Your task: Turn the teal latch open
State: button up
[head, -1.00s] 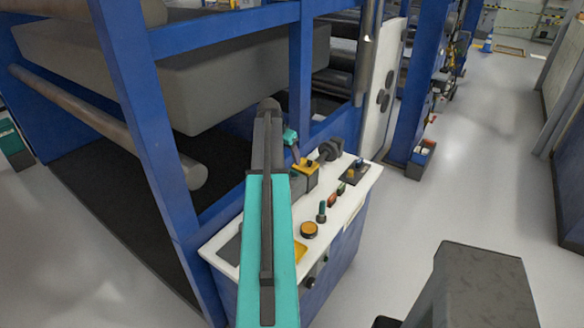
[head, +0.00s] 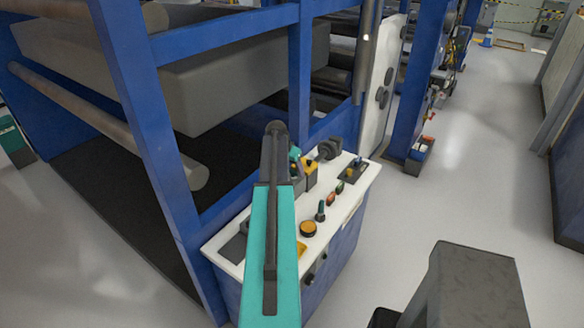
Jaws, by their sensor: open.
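A small teal piece (head: 295,154), which looks like the latch, shows just right of my arm's dark far end. It is by a yellow block (head: 311,172) at the back of the white control panel (head: 341,213). My arm hides part of it, so its exact angle and any contact are unclear. My teal and dark arm reaches forward over the panel's left side.
A dark knob-like part (head: 328,149) stands behind the yellow block. An orange round button (head: 308,229) and a small upright switch (head: 321,211) are nearer. Blue frame posts (head: 150,130) and a grey roller (head: 110,125) are left. Open floor (head: 465,190) lies right.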

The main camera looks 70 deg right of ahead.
jog(key=shift+f, duration=0.1)
jog(key=c, duration=1)
jog(key=shift+s+d, duration=0.1)
jog(key=shift+d, duration=0.05)
jog(key=shift+c, duration=0.2)
